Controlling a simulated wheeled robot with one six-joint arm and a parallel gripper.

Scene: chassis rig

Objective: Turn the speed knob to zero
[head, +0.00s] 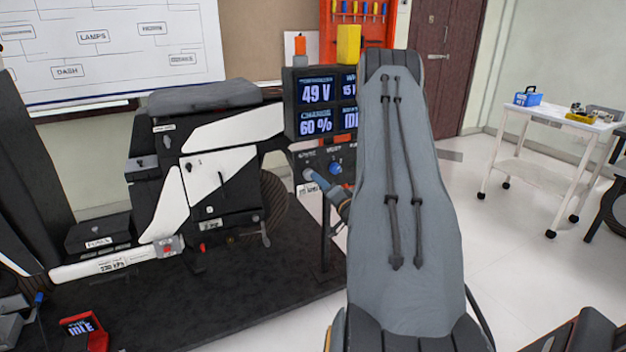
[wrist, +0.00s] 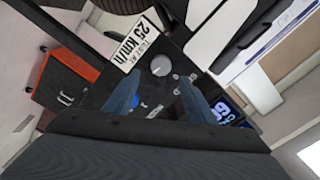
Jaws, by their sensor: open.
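The black control panel (head: 322,160) stands below the screens in the head view, with its small labels too blurred to read. A round grey knob (head: 308,174) sits on its left part, and it shows in the wrist view (wrist: 161,68) just beyond my fingertips. It is likely the speed knob. A white card (wrist: 129,55) beside it reads "TEST AT 25 km/h". My gripper (wrist: 160,85) is open and empty, its two blue fingers apart and pointing at the panel. The fingers do not appear to touch the knob. In the head view my arm hides the panel's right part.
The screens (head: 324,104) above the panel read 49 V and 60 %, the others partly hidden. A black and white scooter rig (head: 205,170) stands left of the panel on a dark mat (head: 240,310). A white cart (head: 535,170) stands at right. The floor between is clear.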

